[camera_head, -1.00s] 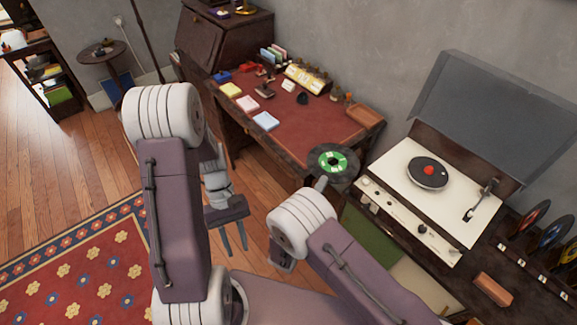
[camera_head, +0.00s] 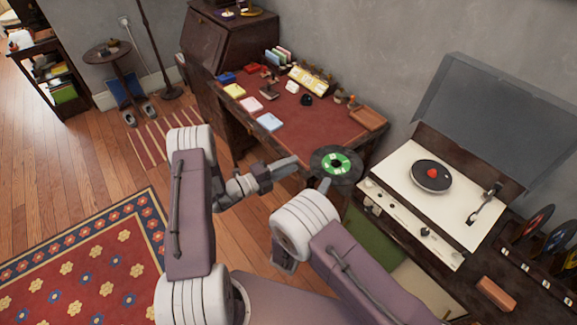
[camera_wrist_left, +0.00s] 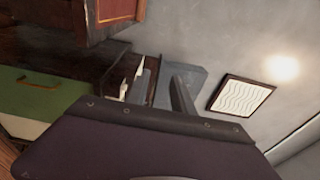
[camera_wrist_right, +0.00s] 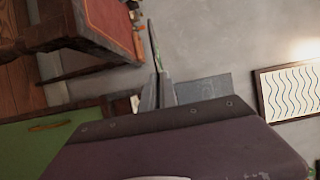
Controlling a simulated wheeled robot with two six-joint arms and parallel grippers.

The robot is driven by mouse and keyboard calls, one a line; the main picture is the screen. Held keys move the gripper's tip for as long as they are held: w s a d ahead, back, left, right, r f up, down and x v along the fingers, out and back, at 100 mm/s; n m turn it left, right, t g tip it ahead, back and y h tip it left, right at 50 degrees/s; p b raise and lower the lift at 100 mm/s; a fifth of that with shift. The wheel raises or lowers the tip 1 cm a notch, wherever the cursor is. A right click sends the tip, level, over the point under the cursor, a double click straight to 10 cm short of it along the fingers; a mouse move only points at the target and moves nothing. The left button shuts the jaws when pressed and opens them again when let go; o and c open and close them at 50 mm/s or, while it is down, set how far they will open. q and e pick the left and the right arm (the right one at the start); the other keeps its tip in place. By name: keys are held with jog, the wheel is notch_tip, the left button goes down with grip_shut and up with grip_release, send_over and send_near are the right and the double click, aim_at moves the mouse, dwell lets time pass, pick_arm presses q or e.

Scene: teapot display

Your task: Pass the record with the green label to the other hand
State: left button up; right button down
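The record with the green label (camera_head: 337,162) is a black disc in the middle of the head view. My right gripper (camera_head: 324,185) is shut on its near edge and holds it up in front of the desk. In the right wrist view the record (camera_wrist_right: 155,47) shows almost edge-on, rising from between the closed fingers (camera_wrist_right: 158,90). My left gripper (camera_head: 286,167) is just left of the record, with its fingers pointing right towards it. In the left wrist view its fingers (camera_wrist_left: 161,88) stand apart with nothing between them. I cannot make out the record there.
A desk (camera_head: 310,125) with a red top and small items stands behind the record. A record player (camera_head: 415,212) with its lid up is at the right, a black record with a red centre on it. Several records stand in a rack (camera_head: 540,275). Floor is open at left.

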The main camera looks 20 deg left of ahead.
aim_at(314, 154)
pick_arm(q)
jog(key=x, duration=1.1)
jog(key=shift+w+d, duration=0.2)
jog(key=shift+d, duration=0.2)
grip_shut()
pick_arm(e)
jog(key=shift+d, duration=0.1)
dwell(0.5)
jog(key=c, duration=1.6)
grip_release()
jog(key=shift+o, duration=0.2)
jog(key=shift+d, duration=0.1)
